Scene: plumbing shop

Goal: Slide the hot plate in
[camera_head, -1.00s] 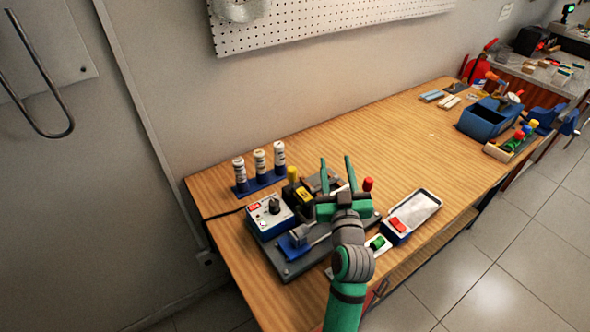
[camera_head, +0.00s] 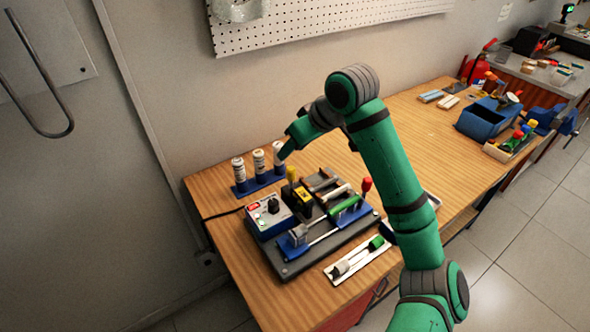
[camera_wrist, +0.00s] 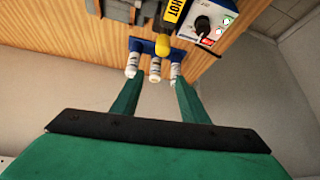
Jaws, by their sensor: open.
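The hot plate (camera_head: 303,199) is a dark block with a yellow label and a yellow-knobbed handle (camera_head: 291,174). It stands at the back of the grey fusion machine (camera_head: 285,269), beside the two silver rails (camera_head: 324,236). In the wrist view the plate's yellow HOT label (camera_wrist: 173,12) and yellow knob (camera_wrist: 163,46) show near the top edge. A green pipe piece (camera_head: 343,206) sits in the machine's blue clamp on the right. My gripper (camera_wrist: 156,98) is open and empty, up near the bottles and apart from the hot plate. In the head view my arm hides part of it.
Three white bottles (camera_head: 259,161) stand in a blue rack (camera_head: 241,191) behind the machine. A control box (camera_head: 269,215) with a black knob is at the machine's left. A white tray (camera_head: 335,276) with fittings lies in front. The middle table top (camera_head: 400,115) is clear.

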